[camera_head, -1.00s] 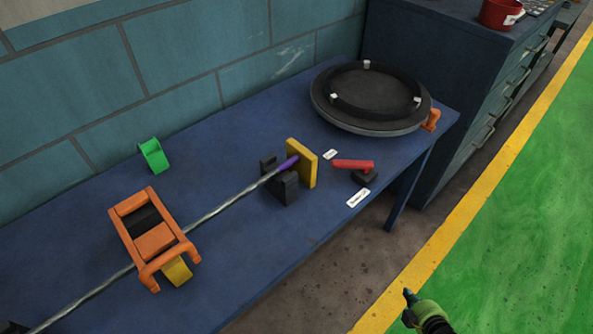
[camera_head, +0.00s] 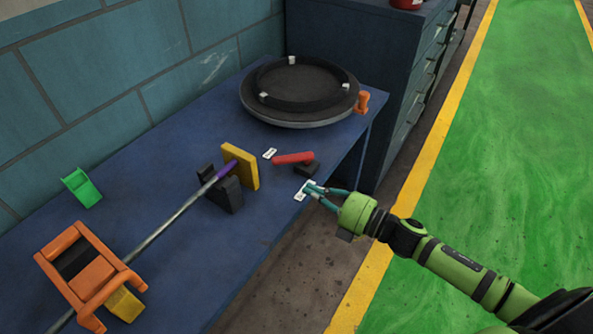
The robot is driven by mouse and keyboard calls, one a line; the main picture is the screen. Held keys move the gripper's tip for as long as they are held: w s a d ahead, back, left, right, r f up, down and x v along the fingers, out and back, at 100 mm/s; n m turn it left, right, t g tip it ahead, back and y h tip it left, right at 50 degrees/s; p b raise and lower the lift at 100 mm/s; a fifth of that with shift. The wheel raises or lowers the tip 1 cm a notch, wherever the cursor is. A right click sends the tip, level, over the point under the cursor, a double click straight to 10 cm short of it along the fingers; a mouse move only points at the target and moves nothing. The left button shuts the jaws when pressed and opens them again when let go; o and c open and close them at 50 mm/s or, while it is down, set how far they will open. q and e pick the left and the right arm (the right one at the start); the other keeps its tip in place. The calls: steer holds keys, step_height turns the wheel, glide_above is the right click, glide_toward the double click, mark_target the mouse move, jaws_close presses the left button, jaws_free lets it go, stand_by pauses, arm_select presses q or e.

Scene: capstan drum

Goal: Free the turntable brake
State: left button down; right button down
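The round dark turntable (camera_head: 257,110) sits at the far right end of the blue bench. An orange block (camera_head: 363,103) is at its right rim. A red lever (camera_head: 293,158) on a black base (camera_head: 308,169) lies in front of the turntable and points left. One white label (camera_head: 270,153) lies left of the lever and another (camera_head: 301,194) in front of it; their text is too small to read. My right gripper (camera_head: 318,190) is open and empty, over the bench's front edge, just in front of the black base and partly over the front label. My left gripper is not in view.
A yellow plate (camera_head: 241,167) and black block (camera_head: 226,194) stand by a purple-tipped rod (camera_head: 178,214). An orange frame (camera_head: 85,275) and green piece (camera_head: 82,187) are at the left. A blue cabinet (camera_head: 352,40) stands behind the turntable.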

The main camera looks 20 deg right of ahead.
mark_target(281, 164)
steer(key=x, duration=0.3)
steer(key=shift+w+a+r, duration=0.15)
steer(key=shift+w, duration=0.15)
steer(key=w, duration=0.3)
steer(key=shift+w, duration=0.1)
steer(key=shift+w+p, duration=0.3)
steer(key=shift+w, duration=0.1)
steer(key=shift+w+a+m+t+h+p, duration=0.1)
steer(key=shift+m+t+h+p, duration=0.15)
steer(key=shift+m+h, duration=0.2)
steer(key=shift+w+a+m+t+h+p, duration=0.1)
steer(key=shift+w+m+t+h+p, duration=0.05)
steer(key=shift+m+t+h, duration=0.25)
steer(key=shift+w+a+f+h, duration=0.1)
steer(key=shift+w+a+h, duration=0.05)
steer(key=shift+w, duration=0.25)
steer(key=shift+w+a+f+h, duration=0.1)
steer(key=shift+w, duration=0.3)
steer(key=shift+s, duration=0.1)
